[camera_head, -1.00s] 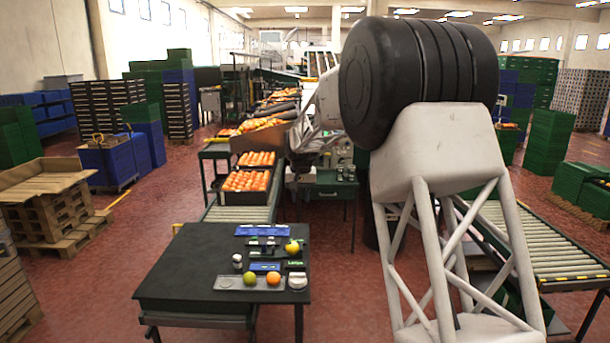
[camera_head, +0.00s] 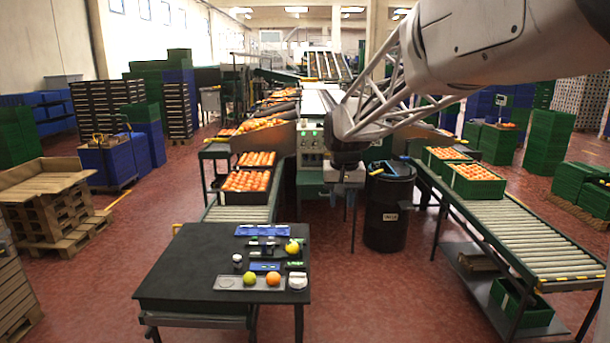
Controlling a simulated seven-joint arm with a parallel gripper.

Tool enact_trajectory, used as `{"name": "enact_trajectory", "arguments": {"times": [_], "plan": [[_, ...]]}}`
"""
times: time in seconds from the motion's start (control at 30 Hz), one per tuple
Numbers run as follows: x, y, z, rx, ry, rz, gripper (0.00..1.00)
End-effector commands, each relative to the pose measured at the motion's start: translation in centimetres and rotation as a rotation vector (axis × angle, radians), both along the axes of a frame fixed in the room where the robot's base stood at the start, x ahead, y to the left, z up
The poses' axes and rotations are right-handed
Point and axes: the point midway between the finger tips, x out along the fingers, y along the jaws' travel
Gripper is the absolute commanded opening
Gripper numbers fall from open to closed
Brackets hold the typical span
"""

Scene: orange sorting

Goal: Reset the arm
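My arm reaches in from the upper right, and its lattice link runs down to a joint near the middle of the view. The dark lower end of the arm hangs in front of the machinery there. My gripper, if it is part of that dark end, is too small and blended with the background to make out its fingers. The arm end is behind and to the right of the black table (camera_head: 185,262), well apart from it. On the table, a green fruit (camera_head: 250,279) and an orange (camera_head: 273,278) sit on a grey tray (camera_head: 227,283). A yellow fruit (camera_head: 291,247) lies farther back.
Blue trays (camera_head: 262,230) and small items lie on the table, with a white round object (camera_head: 298,281) at its right. A black bin (camera_head: 388,212) and a roller conveyor (camera_head: 520,235) with green crates (camera_head: 474,181) stand right. The table's left half is bare.

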Motion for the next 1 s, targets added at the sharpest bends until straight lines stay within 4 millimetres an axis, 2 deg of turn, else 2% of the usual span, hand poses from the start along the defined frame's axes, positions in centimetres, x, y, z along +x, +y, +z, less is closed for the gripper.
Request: {"name": "enact_trajectory", "arguments": {"times": [0.03,0.47,1.0], "plan": [[-1.4,-0.5,0.3,0.000,-0.004,-0.002,0.34],[-12.0,-3.9,1.0,-0.003,-0.031,-0.005,0.34],[-25.2,-7.1,-0.8,-0.010,-0.062,-0.008,0.34]]}}
